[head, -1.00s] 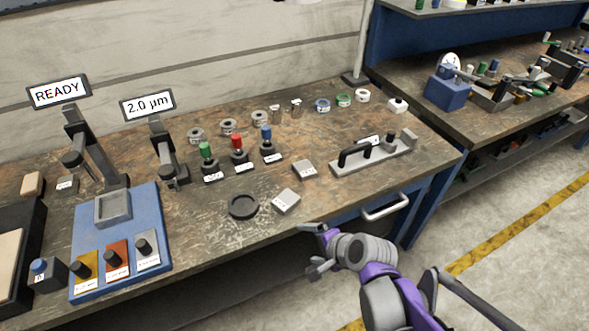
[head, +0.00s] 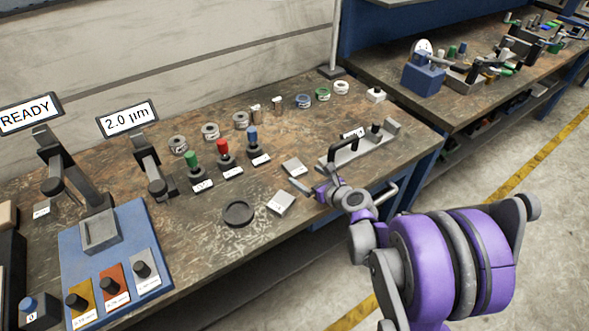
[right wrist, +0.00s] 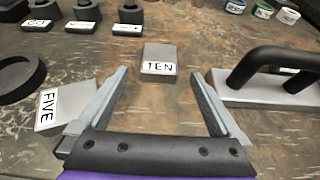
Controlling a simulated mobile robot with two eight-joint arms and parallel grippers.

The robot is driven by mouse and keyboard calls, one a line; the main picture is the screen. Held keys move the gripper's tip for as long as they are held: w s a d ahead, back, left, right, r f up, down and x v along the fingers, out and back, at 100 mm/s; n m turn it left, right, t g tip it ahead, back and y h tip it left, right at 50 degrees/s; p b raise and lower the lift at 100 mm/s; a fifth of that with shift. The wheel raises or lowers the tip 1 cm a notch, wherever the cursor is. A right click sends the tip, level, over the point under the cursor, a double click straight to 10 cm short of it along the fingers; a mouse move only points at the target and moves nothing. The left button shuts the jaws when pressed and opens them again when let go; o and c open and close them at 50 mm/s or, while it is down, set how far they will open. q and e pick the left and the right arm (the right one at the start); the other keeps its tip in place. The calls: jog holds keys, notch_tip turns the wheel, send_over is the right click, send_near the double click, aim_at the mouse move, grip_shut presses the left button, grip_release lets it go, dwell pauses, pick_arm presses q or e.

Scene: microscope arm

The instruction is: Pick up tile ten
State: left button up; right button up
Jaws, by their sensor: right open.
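Tile ten (right wrist: 159,59) is a small grey block with a white label reading TEN, lying flat on the bench; it also shows in the head view (head: 295,166). My right gripper (right wrist: 158,82) is open, low over the bench, its two fingers pointing toward the tile. The tile sits just beyond the fingertips, roughly centred between them, with nothing held. In the head view the right gripper (head: 305,184) is at the bench's front edge, near the tile. My left gripper is not in view.
Tile FIVE (right wrist: 62,105) lies close by the left finger. A grey bar with a black handle (right wrist: 272,86) stands close on the right. A black ring (head: 238,213) lies left of tile five. Colored-knob stands (head: 223,158) are behind. Bare bench surrounds tile ten.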

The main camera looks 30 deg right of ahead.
aim_at(299, 171)
jog(key=x, duration=0.5)
jog(key=shift+w+a, duration=0.1)
grip_shut()
dwell(0.4)
